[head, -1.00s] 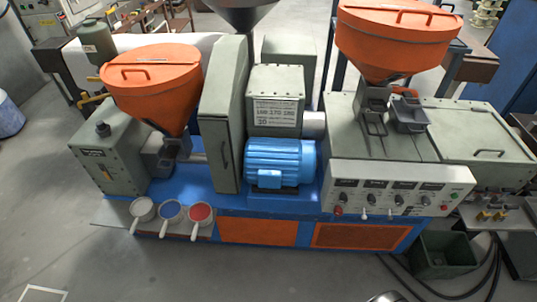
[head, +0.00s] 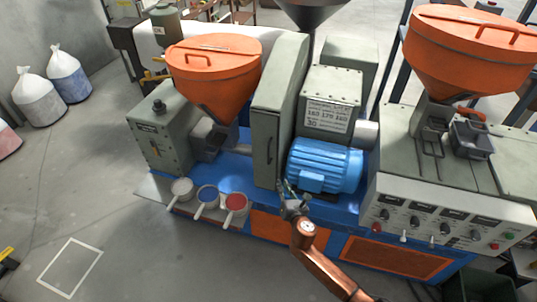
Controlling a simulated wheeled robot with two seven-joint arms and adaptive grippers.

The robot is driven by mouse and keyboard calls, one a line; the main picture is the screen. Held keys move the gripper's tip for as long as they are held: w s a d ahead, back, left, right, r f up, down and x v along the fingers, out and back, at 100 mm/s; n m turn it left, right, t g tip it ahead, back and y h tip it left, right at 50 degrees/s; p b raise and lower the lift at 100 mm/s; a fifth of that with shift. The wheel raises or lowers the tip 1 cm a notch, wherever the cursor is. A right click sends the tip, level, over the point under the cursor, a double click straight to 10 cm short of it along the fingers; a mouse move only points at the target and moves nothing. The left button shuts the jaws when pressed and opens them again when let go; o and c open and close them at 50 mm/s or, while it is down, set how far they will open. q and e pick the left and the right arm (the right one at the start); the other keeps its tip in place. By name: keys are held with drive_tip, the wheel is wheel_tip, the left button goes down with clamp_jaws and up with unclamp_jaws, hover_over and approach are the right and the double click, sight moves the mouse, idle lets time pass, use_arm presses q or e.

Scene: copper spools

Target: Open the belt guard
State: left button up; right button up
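The belt guard (head: 282,112) is the tall, narrow grey-green cover in the middle of the machine, left of the blue motor (head: 324,167). It looks closed. A slim dark handle (head: 269,150) runs upright on its front face. My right gripper (head: 289,187) is just below and to the right of the handle, in front of the guard's lower edge and the motor. Its fingers point up and look spread, with nothing between them. It appears apart from the handle. My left gripper is not in view.
Orange hoppers stand left (head: 212,62) and right (head: 470,50) of the guard. Several scoops, one with red contents (head: 236,202), sit on the ledge at front left. A control panel (head: 440,220) is on the right. The floor at left is mostly clear, with a white square outline (head: 70,268).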

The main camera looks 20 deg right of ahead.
sight(269, 154)
drive_tip(key=w+a+r+n+t, duration=0.1)
drive_tip(key=a+r+n, duration=0.1)
drive_tip(key=r, duration=0.4)
drive_tip(key=w+a+r+n+t, duration=0.1)
drive_tip(key=a+r+n, duration=0.1)
drive_tip(key=r, duration=0.4)
drive_tip(key=shift+y, duration=0.4)
drive_tip(key=w+b, duration=0.2)
drive_tip(key=w, duration=0.5)
drive_tip(key=shift+d, duration=0.1)
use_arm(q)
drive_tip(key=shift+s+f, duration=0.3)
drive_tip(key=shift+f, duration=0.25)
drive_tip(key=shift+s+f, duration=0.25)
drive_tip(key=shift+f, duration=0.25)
use_arm(e)
drive_tip(key=shift+r, duration=0.1)
drive_tip(key=shift+s, duration=0.1)
drive_tip(key=shift+c, duration=0.6)
clamp_jaws()
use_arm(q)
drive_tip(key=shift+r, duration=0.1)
